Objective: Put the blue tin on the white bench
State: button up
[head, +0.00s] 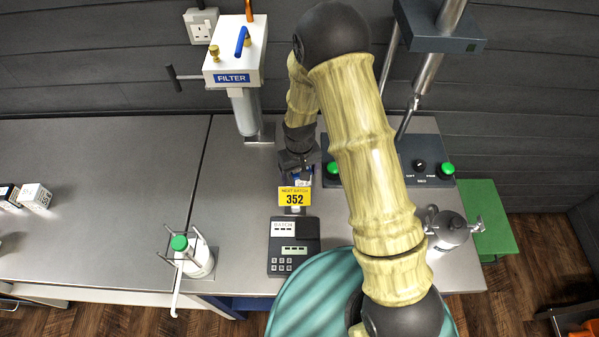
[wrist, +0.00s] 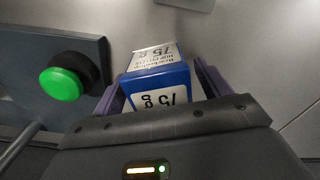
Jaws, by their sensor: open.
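The blue tin (wrist: 158,82), a small box with a white label reading 75 g, is between the two purple fingers of my gripper (wrist: 158,88) in the wrist view. The fingers are open, one on each side of it; contact cannot be told. In the head view my gripper (head: 296,168) points down over the steel worktop, and a bit of the blue tin (head: 303,174) shows behind the yellow 352 sign. The left bench (head: 90,165) has a grey top and a white front edge (head: 85,294); no all-white bench top shows.
The batch keypad (head: 293,247) and yellow sign (head: 295,197) stand in front of my gripper. The filter unit (head: 236,70) is behind left, a green-button panel (head: 420,160) right. A green-capped bottle (head: 195,258) stands in a rack. White boxes (head: 35,197) lie far left; the left bench's middle is clear.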

jog(key=c, duration=1)
jog(key=shift+c, duration=1.1)
jog(key=shift+a, duration=0.1)
jog(key=shift+r, duration=0.2)
notch_tip(320, 180, up, 10)
jog(key=shift+f+b, duration=0.2)
jog(key=shift+b, duration=0.9)
